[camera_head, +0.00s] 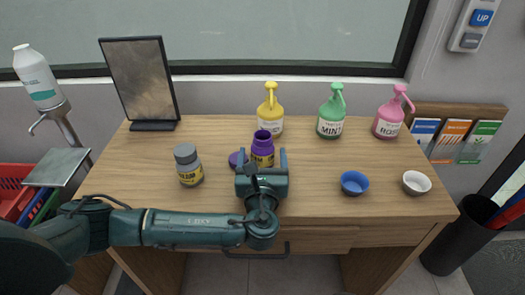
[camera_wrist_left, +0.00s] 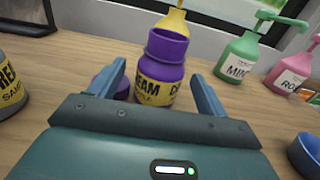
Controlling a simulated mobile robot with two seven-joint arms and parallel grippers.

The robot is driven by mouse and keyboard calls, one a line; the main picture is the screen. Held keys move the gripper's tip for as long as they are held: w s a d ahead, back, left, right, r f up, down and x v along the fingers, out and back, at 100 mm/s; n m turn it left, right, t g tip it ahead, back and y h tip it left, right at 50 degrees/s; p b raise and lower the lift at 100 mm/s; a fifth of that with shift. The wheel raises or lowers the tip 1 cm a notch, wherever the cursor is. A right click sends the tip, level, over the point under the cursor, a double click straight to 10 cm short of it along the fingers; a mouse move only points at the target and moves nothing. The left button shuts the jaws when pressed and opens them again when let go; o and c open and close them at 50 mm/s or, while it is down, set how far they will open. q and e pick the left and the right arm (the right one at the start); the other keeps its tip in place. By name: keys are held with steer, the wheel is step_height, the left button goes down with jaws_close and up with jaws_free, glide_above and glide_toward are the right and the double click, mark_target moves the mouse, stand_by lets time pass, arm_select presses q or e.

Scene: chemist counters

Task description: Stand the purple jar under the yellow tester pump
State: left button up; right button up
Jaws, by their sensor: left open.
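The purple jar (camera_head: 263,146) stands upright and open on the wooden counter, with a yellow label reading CREAM; it also shows in the left wrist view (camera_wrist_left: 165,62). The yellow tester pump (camera_head: 270,110) stands just behind it, and the jar hides part of it in both views. A purple lid (camera_head: 236,159) lies on the counter to the left of the jar. My left gripper (camera_head: 262,160) is open, its fingers either side of the jar's near side, not closed on it. In the left wrist view the gripper (camera_wrist_left: 160,85) shows a gap at both sides. My right gripper is not in view.
A grey-capped jar (camera_head: 188,166) stands to the left. Green (camera_head: 331,112) and pink (camera_head: 390,115) pumps stand to the right. A blue bowl (camera_head: 354,183) and white bowl (camera_head: 417,183) sit at the front right. A mirror (camera_head: 139,80) stands at the back left.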

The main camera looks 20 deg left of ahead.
arm_select(q)
steer(key=x, duration=0.4)
steer(key=shift+w, duration=0.2)
steer(key=shift+c, duration=0.3)
steer(key=c, duration=1.2)
